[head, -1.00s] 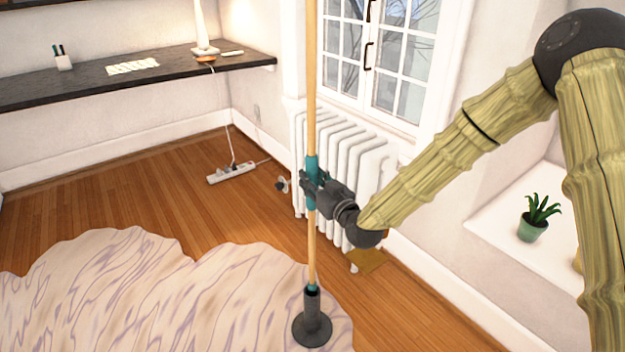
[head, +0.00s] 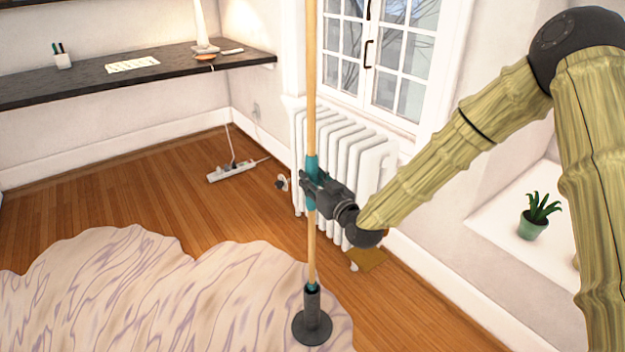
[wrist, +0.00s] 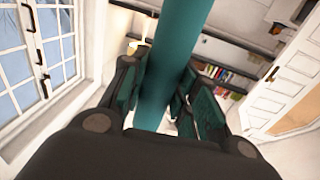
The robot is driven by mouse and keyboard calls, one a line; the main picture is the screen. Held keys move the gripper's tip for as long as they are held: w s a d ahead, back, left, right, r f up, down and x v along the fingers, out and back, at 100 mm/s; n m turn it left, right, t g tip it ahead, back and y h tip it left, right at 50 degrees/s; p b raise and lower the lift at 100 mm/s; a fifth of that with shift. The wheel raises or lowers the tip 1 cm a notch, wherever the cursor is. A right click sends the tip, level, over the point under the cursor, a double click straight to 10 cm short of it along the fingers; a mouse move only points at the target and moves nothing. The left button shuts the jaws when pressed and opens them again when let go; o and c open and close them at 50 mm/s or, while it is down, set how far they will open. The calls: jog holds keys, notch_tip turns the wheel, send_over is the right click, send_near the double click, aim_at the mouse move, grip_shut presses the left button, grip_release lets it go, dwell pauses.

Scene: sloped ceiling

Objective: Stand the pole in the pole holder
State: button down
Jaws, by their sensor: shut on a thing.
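The pole (head: 311,250) is a long, light wooden rod with a teal grip section, and its top runs out of the head view. My gripper (head: 312,186) is shut on the teal section, which also shows between the fingers in the wrist view (wrist: 170,75). The pole stands about upright. The pole holder (head: 312,326) is a dark round base with a short tube, standing at the rug's right part. The pole's lower end, with a teal band, meets the top of the tube. The tube hides whatever part of the pole is inside it.
A pale wavy rug (head: 150,290) covers the floor at the front left. A white radiator (head: 345,150) stands behind the pole under the window. A power strip (head: 232,171) lies on the wooden floor. A potted plant (head: 534,222) sits on a white ledge at right.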

jog(key=b, duration=0.3)
send_over(314, 243)
jog(key=shift+w+a+f, duration=0.15)
jog(key=shift+f, duration=1.35)
jog(key=shift+w+a+f, duration=0.1)
jog(key=shift+w+f, duration=0.05)
jog(key=shift+f, duration=1.4)
jog(key=shift+f+b, duration=2.55)
jog(key=shift+f, duration=2)
jog(key=shift+f+b, duration=2.3)
jog(key=shift+f, duration=2.05)
